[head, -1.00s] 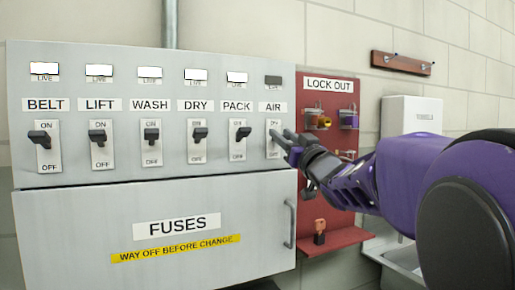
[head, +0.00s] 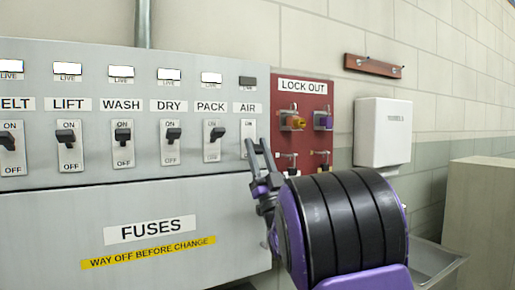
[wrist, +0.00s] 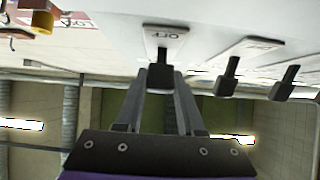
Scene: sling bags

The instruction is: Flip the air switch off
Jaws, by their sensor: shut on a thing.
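The AIR switch plate (head: 248,130) is the rightmost in the row on the grey panel, under a dark lamp (head: 248,83). My gripper (head: 257,148) is at the lower part of this plate, coming in from below right. In the wrist view its two fingers close on the sides of a dark switch lever (wrist: 160,76), below a plate with upside-down lettering that looks like OFF. In the head view the fingers cover the lever, so its tilt is hard to tell.
The PACK switch (head: 215,134) is close on the left, with several more levers beyond it. Their lamps are lit white. A red LOCK OUT board (head: 303,103) with padlocks is to the right. A white dispenser (head: 383,132) hangs further right above a sink edge.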

